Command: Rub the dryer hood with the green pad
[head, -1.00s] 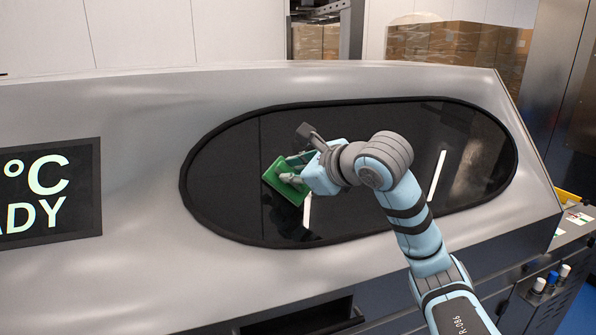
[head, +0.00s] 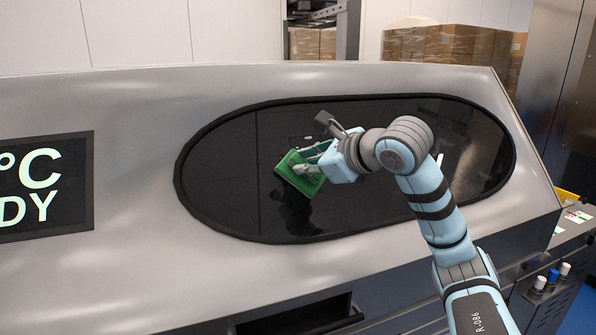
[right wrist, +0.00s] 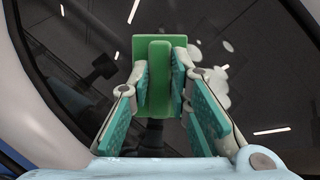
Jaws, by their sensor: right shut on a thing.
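The dryer hood (head: 130,110) is a broad slanted grey metal housing with a dark, glossy oval window (head: 225,170) in a black rim. My right gripper (head: 312,163) is in front of the window, left of its middle. It is shut on the green pad (head: 298,177), holding it by a raised rib, as the right wrist view shows (right wrist: 159,80). The pad's flat face is toward the glass, with a dark reflection below it. I cannot tell whether it touches the glass. Whitish blotches (right wrist: 214,85) show right of the pad in the right wrist view. My left gripper is not in view.
A lit display (head: 45,188) sits on the hood's left part. A dark slot (head: 295,318) lies below the window. Small knobs or bottles (head: 552,277) and a yellow item (head: 567,197) stand at the right. Cardboard boxes (head: 440,48) are behind.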

